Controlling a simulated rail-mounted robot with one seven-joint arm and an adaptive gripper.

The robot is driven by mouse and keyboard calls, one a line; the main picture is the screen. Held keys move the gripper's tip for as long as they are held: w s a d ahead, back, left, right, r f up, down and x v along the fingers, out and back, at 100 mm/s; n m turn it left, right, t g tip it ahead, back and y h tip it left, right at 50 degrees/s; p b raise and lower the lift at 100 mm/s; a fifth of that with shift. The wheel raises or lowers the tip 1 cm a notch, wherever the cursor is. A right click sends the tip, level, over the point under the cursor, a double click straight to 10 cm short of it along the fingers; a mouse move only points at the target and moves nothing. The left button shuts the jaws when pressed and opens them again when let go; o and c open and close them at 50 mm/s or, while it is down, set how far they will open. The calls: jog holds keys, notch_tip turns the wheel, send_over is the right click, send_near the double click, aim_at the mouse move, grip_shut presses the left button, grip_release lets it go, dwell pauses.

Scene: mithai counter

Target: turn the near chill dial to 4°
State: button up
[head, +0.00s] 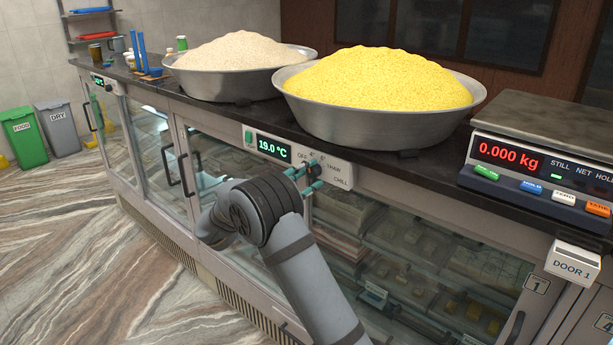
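The near chill dial (313,168) is a small dark knob on a pale panel (338,170) along the counter front. Small marks around it include OFF, THAW and CHILL; its exact pointer direction is too small to read. The green display (274,148) beside it reads 19.0 °C. My gripper (311,177) is at the dial, with its teal fingers reaching toward the knob from the front left, one higher and one lower. The fingers look apart, but whether they touch or grip the knob is unclear. My wrist hides part of the gripper.
A scale (535,160) reads 0.000 kg at right. Glass doors lie below. A far dial (108,87) is at left.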

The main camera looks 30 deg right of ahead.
jog(key=shift+o, duration=0.6)
jog(key=shift+r, duration=0.1)
jog(key=v, duration=1.2)
